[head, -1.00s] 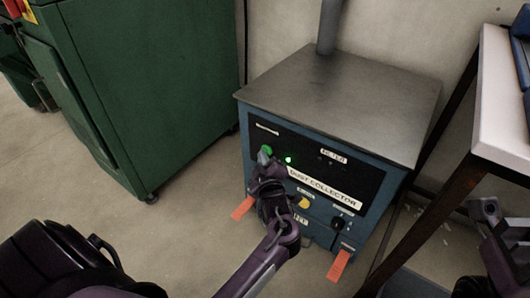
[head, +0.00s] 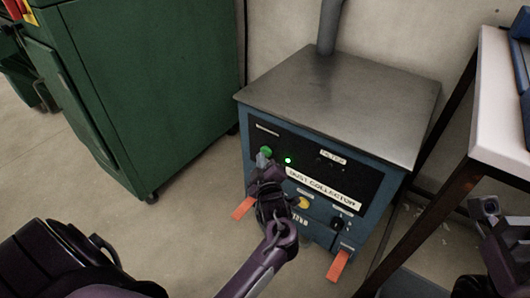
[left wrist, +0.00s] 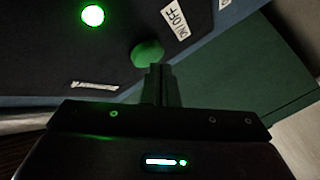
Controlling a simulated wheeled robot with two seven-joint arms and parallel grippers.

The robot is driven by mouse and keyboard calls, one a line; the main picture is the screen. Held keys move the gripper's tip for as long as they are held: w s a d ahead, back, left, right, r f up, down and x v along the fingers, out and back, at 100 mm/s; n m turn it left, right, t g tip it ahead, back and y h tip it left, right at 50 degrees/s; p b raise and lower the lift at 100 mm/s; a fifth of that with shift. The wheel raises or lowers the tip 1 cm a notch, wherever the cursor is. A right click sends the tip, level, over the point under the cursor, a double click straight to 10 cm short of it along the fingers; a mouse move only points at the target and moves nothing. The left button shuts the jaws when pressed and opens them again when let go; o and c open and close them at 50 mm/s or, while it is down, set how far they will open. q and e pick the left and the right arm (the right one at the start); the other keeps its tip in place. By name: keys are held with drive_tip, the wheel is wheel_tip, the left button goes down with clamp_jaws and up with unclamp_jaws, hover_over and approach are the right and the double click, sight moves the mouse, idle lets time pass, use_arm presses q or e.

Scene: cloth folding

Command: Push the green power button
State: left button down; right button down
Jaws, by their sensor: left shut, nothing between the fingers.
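The green power button (head: 266,150) is a round knob on the upper left of the dust collector's dark front panel. In the left wrist view the button (left wrist: 147,53) is just beyond my fingertips, beside an on/off label. My left gripper (head: 263,157) is shut and empty, its tips at the lower edge of the button. In the left wrist view the shut fingers (left wrist: 160,72) overlap the button's lower right edge; I cannot tell if they touch it. My right gripper (head: 487,208) is at the right edge, away from the panel, its jaws unclear.
A lit green lamp (head: 288,160) is right of the button; it also shows in the left wrist view (left wrist: 92,15). A yellow knob (head: 304,203) is lower on the dust collector (head: 340,95). A green cabinet (head: 150,90) stands left, a white-topped table (head: 500,100) right.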

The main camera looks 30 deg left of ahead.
use_arm(q)
drive_tip(key=s+p, duration=0.1)
drive_tip(key=s, duration=0.1)
drive_tip(key=s+p, duration=0.1)
drive_tip(key=s, duration=0.1)
drive_tip(key=s+p, duration=0.1)
drive_tip(key=shift+s+a, duration=0.25)
drive_tip(key=shift+s, duration=0.15)
